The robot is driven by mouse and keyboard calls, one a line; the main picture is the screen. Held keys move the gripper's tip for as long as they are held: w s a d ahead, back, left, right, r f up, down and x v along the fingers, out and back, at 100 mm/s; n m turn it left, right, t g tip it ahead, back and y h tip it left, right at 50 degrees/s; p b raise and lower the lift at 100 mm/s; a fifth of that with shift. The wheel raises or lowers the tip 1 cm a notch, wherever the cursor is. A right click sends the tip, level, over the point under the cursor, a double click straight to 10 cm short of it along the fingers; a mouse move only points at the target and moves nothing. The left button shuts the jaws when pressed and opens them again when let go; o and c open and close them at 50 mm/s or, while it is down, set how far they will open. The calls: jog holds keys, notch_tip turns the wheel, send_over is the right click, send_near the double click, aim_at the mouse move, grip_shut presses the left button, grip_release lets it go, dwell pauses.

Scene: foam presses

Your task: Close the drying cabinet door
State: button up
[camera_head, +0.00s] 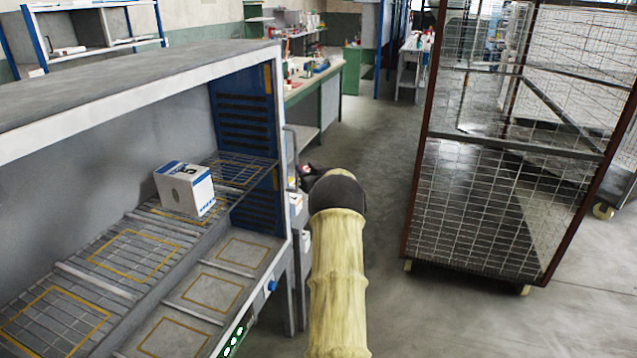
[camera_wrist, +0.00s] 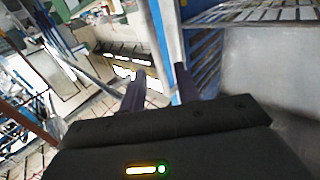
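A grey cabinet (camera_head: 150,85) stands open at the left in the head view. At its right end is a blue panel (camera_head: 243,120) with dark slots; I cannot tell for sure whether this is the door. A grey upright bar (camera_head: 291,150), like a handle, shows just right of the panel's front edge. My gripper is mostly hidden behind my sleeved arm in the head view, close to this bar. In the wrist view my gripper (camera_wrist: 160,88) has its two dark fingers apart, with a pale upright post running behind or between them; contact is unclear.
A white and blue box (camera_head: 186,189) sits on the cabinet's wire shelf. A tall wire-mesh cart (camera_head: 470,200) stands to the right. Clear grey floor (camera_head: 385,165) lies between them. A green workbench (camera_head: 315,80) is farther back.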

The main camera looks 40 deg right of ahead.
jog(key=b+v, duration=0.1)
jog(key=v, duration=0.6)
jog(key=shift+s+b, duration=0.25)
jog(key=shift+b, duration=0.05)
jog(key=shift+r, duration=0.15)
jog(key=s+a+f+g+y+p, duration=0.15)
jog(key=a+g, duration=0.55)
jog(key=a, duration=2.1)
jog(key=s+a+f+n+g+y, duration=0.1)
jog(key=s+a+g, duration=0.3)
jog(key=s+a, duration=0.6)
jog(key=s+a+f+n+g+y+p, duration=0.1)
jog(key=s+a+f+n+g+y, duration=0.1)
jog(key=s+a, duration=0.9)
jog(key=shift+s+f+g, duration=0.6)
jog(key=shift+f+g, duration=0.2)
jog(key=shift+g, duration=0.1)
